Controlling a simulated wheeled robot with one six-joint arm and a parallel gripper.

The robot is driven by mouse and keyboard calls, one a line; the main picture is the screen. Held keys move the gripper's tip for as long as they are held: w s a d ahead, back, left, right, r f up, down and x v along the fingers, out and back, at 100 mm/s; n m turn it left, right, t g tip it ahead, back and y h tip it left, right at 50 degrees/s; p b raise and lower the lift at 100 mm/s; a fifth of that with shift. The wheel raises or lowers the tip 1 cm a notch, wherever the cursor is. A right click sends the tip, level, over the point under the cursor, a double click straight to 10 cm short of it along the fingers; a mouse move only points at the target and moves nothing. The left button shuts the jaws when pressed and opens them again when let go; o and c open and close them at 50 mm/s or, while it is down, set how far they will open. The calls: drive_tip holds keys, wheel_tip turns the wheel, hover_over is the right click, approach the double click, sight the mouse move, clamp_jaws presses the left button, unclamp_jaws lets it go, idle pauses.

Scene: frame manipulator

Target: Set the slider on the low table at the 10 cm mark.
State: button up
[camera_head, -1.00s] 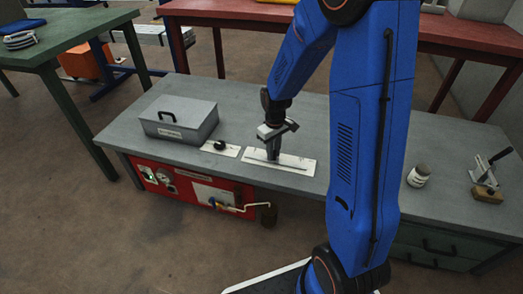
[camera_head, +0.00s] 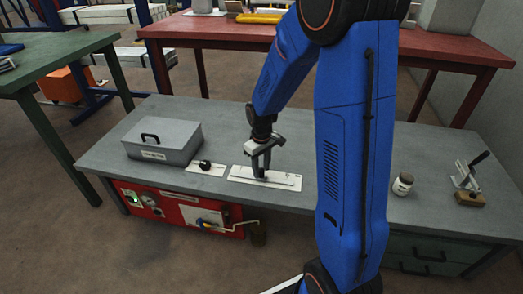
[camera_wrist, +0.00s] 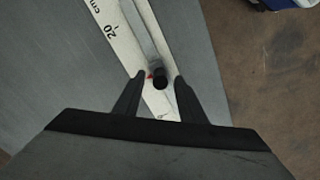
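The slider's white scale plate (camera_head: 240,178) lies on the low grey table (camera_head: 330,190), below my gripper (camera_head: 261,170). In the wrist view the plate (camera_wrist: 122,48) runs diagonally, with "20" and "cm" printed on it and a grey slot along it. The black slider knob (camera_wrist: 160,80) has a small red pointer (camera_wrist: 150,75) beside it. My gripper (camera_wrist: 160,77) is open, one finger on each side of the knob, with narrow gaps visible. The pointer is away from the "20"; the marking beside it cannot be read. The 10 mark cannot be made out.
A grey lidded box (camera_head: 165,140) and a small plate with a black knob (camera_head: 205,165) stand left of the scale. A white jar (camera_head: 402,184) and a lever device (camera_head: 467,177) stand on the right. A red panel (camera_head: 175,207) is under the table front.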

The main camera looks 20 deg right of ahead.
sight(262, 168)
wheel_tip(262, 168, up, 16)
idle(0.5)
drive_tip(key=shift+r, duration=0.1)
drive_tip(key=s+r+m+t, duration=0.2)
drive_tip(key=s+r, duration=0.2)
drive_tip(key=s, duration=0.9)
drive_tip(key=s+a+r+m+t, duration=0.1)
drive_tip(key=s+r+m+t, duration=0.1)
drive_tip(key=s, duration=1.2)
drive_tip(key=shift+r+t, duration=0.4)
drive_tip(key=shift+r, duration=0.5)
drive_tip(key=shift+s+a, duration=0.1)
idle(0.9)
